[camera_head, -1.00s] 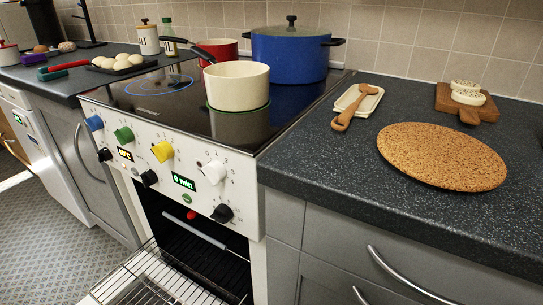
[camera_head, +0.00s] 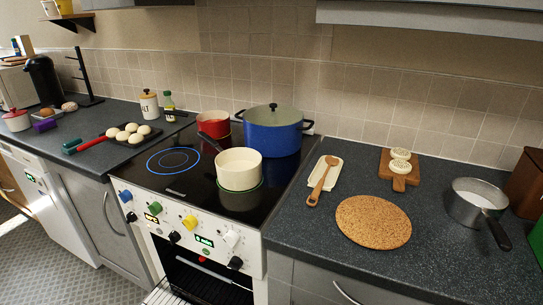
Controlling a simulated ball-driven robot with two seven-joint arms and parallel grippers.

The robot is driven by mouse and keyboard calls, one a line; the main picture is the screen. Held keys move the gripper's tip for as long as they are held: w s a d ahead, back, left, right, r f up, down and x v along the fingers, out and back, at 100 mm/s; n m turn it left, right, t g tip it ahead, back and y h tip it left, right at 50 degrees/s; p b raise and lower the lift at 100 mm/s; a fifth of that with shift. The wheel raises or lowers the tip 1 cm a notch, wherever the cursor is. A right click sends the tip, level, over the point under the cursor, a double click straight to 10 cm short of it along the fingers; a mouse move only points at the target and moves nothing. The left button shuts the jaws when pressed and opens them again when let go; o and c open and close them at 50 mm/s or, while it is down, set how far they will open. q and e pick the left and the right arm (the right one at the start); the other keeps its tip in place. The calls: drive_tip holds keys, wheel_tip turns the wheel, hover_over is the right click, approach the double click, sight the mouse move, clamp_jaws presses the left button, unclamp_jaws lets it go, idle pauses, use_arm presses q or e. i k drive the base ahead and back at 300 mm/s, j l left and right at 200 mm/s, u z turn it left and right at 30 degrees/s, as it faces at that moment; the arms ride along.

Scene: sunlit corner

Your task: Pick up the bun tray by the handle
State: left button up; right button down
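The bun tray (camera_head: 125,142) is dark and lies on the left counter, left of the hob. Several pale round buns (camera_head: 128,133) sit on it. A red handle-like bar (camera_head: 90,145) runs from the tray's left side toward the front. A teal piece (camera_head: 72,147) is at the bar's left end; I cannot tell whether it belongs to the tray. Neither of my grippers is in view, and nothing in view touches the tray.
A white pan (camera_head: 239,170), a red pot (camera_head: 213,124) and a blue pot (camera_head: 272,138) stand on the hob. A purple block (camera_head: 45,126) and a salt jar (camera_head: 149,104) are near the tray. A steel saucepan (camera_head: 477,203) stands at right. The oven is open below.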

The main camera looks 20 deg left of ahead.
sight(130, 135)
drive_tip(key=u, duration=1.95)
drive_tip(key=j+u, duration=0.2)
drive_tip(key=u, duration=0.2)
drive_tip(key=j+u, duration=0.45)
drive_tip(key=u, duration=0.3)
drive_tip(key=i+j+u, duration=0.1)
drive_tip(key=i+j, duration=0.8)
drive_tip(key=i+z, duration=0.3)
drive_tip(key=i, duration=0.15)
drive_tip(key=i+j+z, duration=0.1)
drive_tip(key=i+z, duration=0.2)
drive_tip(key=i, duration=0.2)
drive_tip(key=i+j+z, duration=0.25)
drive_tip(key=i, duration=0.2)
drive_tip(key=i+z, duration=0.2)
drive_tip(key=z, duration=0.3)
drive_tip(key=i+z, duration=0.2)
drive_tip(key=z, duration=0.3)
drive_tip(key=i+j+z, duration=0.15)
drive_tip(key=z, duration=0.35)
drive_tip(key=i+j+z, duration=0.15)
drive_tip(key=z, duration=0.35)
